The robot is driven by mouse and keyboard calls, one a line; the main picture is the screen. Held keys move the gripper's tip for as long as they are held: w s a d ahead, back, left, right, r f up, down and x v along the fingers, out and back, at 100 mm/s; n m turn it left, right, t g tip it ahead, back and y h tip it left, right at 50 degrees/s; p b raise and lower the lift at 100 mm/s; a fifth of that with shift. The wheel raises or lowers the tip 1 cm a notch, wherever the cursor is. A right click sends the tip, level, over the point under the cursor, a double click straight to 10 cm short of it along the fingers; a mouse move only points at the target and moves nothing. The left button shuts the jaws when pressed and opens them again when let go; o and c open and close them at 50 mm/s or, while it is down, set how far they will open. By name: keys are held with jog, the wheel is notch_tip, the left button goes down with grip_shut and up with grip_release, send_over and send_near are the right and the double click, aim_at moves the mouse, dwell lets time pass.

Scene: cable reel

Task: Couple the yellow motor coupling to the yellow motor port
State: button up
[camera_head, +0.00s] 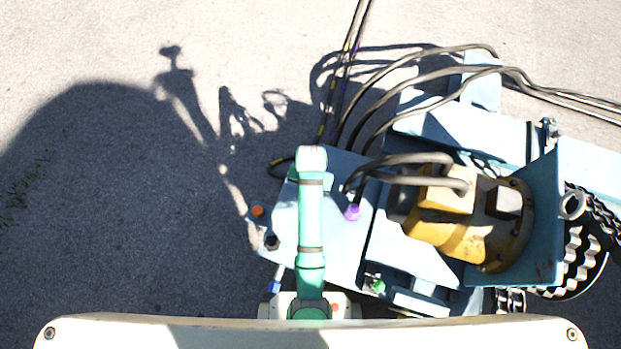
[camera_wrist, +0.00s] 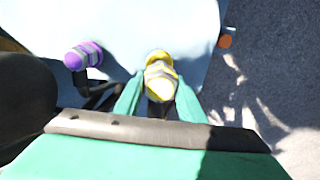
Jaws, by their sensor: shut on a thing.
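My gripper (camera_wrist: 158,92) shows in the wrist view with its two teal fingers on either side of the yellow motor coupling (camera_wrist: 160,72), shut on it. The coupling is yellow with grey bands and points toward the pale blue plate (camera_wrist: 130,22). A yellow rounded end (camera_wrist: 157,54) shows at its far side, over the plate. I cannot tell whether that is the yellow motor port or part of the coupling, or whether the two are joined. In the head view my arm hides the gripper, the coupling and the port.
A purple fitting (camera_wrist: 83,55) with a dark hose stands left of the fingers; the purple one also shows in the head view (camera_head: 352,212). A yellow motor (camera_head: 458,236) stands right.

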jog(key=shift+w+d+f, duration=0.1)
jog(key=shift+w+f, duration=0.05)
jog(key=shift+f, duration=2.9)
jog(key=shift+f, duration=0.45)
jog(key=o, duration=1.2)
jog(key=shift+o, duration=0.2)
notch_tip(320, 180, up, 11)
jog(key=shift+f, duration=0.1)
